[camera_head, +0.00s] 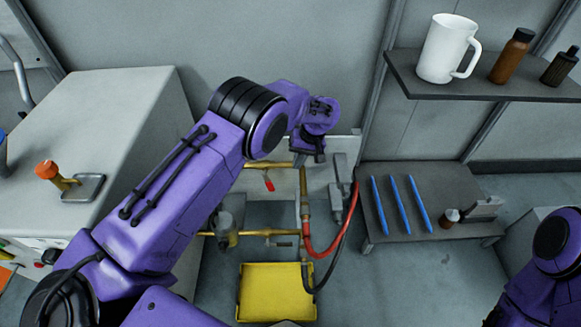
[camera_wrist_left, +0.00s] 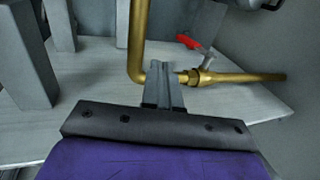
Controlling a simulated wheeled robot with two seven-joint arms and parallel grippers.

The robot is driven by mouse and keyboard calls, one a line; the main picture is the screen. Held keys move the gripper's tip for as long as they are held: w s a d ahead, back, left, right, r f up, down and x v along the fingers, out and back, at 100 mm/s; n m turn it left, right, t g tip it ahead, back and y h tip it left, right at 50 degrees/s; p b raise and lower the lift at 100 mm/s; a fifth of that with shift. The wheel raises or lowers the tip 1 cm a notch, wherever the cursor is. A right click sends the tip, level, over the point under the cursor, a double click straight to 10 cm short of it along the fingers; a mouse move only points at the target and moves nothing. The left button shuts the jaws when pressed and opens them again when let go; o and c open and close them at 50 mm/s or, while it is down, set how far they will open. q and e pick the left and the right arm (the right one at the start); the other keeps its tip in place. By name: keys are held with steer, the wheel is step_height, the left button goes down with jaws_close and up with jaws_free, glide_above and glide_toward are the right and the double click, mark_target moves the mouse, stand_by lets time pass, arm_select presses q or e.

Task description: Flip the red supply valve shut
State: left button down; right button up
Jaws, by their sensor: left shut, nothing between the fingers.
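The red supply valve's handle (camera_head: 268,182) hangs below the upper brass pipe (camera_head: 262,165) in the head view. In the left wrist view the red handle (camera_wrist_left: 188,41) sits on a short stem beside the brass valve body (camera_wrist_left: 203,77), slanting across the pipe rather than along it. My left gripper (camera_head: 302,157) is shut and empty, to the right of the handle in the head view. In the wrist view its closed fingers (camera_wrist_left: 163,70) lie over the pipe between the elbow and the valve body, left of the handle. Whether they touch the pipe is unclear.
A yellow tray (camera_head: 277,290) is on the floor below the pipes. Red and black hoses (camera_head: 325,252) hang at right. A low grey table (camera_head: 440,180) holds blue sticks (camera_head: 403,204). A shelf with a white mug (camera_head: 446,48) is above. A grey cabinet (camera_head: 110,110) stands left.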

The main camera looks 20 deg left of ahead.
mark_target(270, 186)
arm_select(q)
steer(key=s+a+f+b, duration=0.1)
steer(key=s+a+f, duration=0.2)
steer(key=f, duration=0.6)
steer(key=shift+a+f, duration=0.3)
steer(key=shift+a, duration=0.9)
